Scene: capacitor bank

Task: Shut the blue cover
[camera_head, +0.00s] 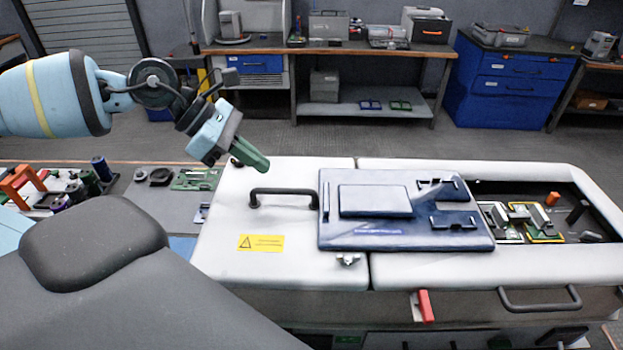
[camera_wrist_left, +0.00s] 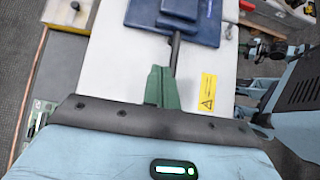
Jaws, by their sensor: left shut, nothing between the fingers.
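The blue cover (camera_head: 350,235) lies flat on the white cabinet (camera_head: 225,215), with a raised panel and small dark brackets on top. To its right, the cabinet's opening (camera_head: 590,215) shows circuit boards. A black bar handle (camera_head: 285,191) is at the cover's left side. My left gripper (camera_head: 252,158) has green fingers pressed together and empty, above the cabinet's back left part, behind and left of the handle. In the left wrist view the green fingers (camera_wrist_left: 162,86) point towards the blue cover (camera_wrist_left: 190,20), and the handle (camera_wrist_left: 175,48) shows just beyond them. My right gripper is out of view.
A yellow warning label (camera_head: 261,243) is on the cabinet top. A small metal latch (camera_head: 347,260) and a red lever (camera_head: 426,305) are at its front. A side bench (camera_head: 140,205) at left holds coloured parts. Workbenches stand at the back, beyond free floor.

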